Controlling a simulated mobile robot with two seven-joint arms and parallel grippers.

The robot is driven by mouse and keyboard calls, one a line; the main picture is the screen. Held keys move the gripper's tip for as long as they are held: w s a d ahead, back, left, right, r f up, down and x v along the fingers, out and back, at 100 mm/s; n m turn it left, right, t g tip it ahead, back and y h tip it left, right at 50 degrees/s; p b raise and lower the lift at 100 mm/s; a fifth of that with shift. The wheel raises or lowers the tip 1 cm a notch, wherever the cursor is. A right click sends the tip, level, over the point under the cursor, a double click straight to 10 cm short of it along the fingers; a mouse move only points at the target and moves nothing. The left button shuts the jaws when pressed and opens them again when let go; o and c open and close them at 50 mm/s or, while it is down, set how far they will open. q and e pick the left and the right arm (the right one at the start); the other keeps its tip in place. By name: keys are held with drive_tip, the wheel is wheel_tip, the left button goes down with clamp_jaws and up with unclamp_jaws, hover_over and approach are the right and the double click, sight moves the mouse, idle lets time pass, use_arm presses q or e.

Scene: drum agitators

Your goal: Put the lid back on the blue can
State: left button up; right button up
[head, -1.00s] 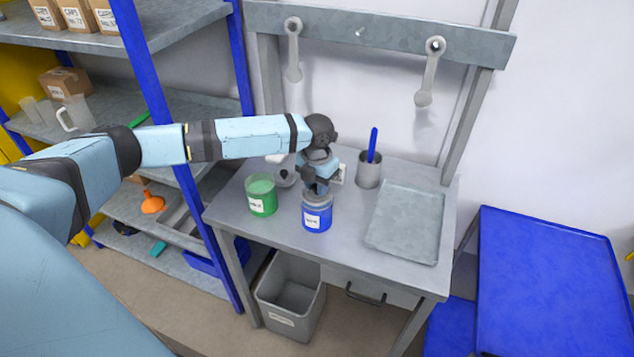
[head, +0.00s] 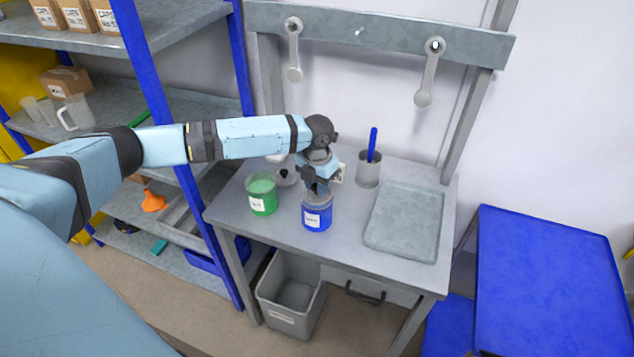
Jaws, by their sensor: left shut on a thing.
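The blue can (head: 317,217), with a white label, stands upright on the grey workbench (head: 290,232). A grey lid (head: 317,198) is at the can's mouth, directly under my left gripper (head: 316,188). My left gripper points down and is shut on the lid. The fingers and the lid's knob overlap, so the grip itself is partly hidden. I cannot tell whether the lid sits flat on the rim or just above it. My right gripper is not in view.
An open green can (head: 262,196) stands just left of the blue can. A second grey lid (head: 283,178) lies behind it. A grey cup (head: 369,170) with a blue stick stands at the back. A grey tray (head: 405,222) lies at the right. Two agitators hang on the rail above.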

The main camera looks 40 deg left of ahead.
use_arm(q)
drive_tip(key=o, duration=1.5)
drive_tip(key=shift+c, duration=0.2)
drive_tip(key=shift+r, duration=0.1)
wheel_tip(320, 180, up, 2)
drive_tip(key=p, duration=0.2)
drive_tip(key=shift+r+p, duration=0.25)
drive_tip(key=shift+p, duration=0.15)
drive_tip(key=shift+r, duration=2.15)
